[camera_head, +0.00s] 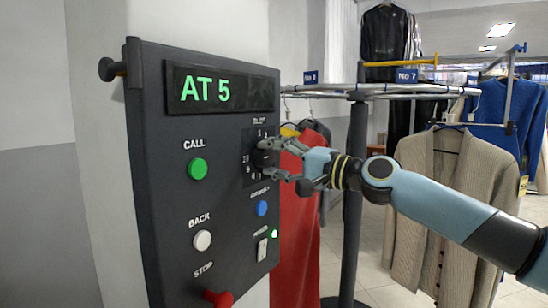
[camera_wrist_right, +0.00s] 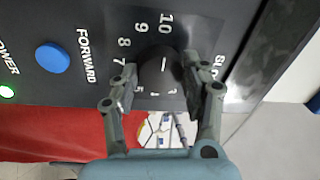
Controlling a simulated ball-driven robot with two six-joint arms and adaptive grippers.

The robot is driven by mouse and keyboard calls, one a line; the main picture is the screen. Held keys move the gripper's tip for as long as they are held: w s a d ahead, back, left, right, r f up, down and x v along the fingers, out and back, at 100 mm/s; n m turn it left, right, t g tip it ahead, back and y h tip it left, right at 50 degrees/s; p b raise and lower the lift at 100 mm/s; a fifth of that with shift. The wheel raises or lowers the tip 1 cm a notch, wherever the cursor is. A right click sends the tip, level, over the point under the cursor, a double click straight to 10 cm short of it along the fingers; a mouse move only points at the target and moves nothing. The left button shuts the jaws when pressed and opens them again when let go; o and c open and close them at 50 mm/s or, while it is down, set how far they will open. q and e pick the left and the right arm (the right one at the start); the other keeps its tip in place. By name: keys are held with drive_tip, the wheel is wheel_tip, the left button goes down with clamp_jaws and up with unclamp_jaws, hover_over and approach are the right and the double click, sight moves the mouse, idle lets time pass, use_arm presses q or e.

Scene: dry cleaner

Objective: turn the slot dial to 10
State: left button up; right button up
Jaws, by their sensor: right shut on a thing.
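The slot dial (camera_wrist_right: 158,66) is a dark round knob on the panel, with numbers around it in the right wrist view. The 10, 9, 8 and 7 read clearly there; some others are partly hidden by the fingers. A short white mark shows on the knob, but I cannot tell surely which number it points to. My right gripper (camera_head: 266,160) reaches the dial from the right in the head view. In the right wrist view its two fingers (camera_wrist_right: 158,82) are shut on the knob, one on each side. The display (camera_head: 222,88) reads AT 5. My left gripper is out of view.
The control panel (camera_head: 160,190) also has a green CALL button (camera_head: 197,168), a white BACK button (camera_head: 202,240), a red STOP button (camera_head: 218,298) and a blue FORWARD button (camera_head: 262,208). A garment rail (camera_head: 420,90) with hanging clothes stands behind my right arm.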

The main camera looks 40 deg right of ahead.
drive_tip(key=o, duration=1.2)
drive_tip(key=shift+c, duration=0.2)
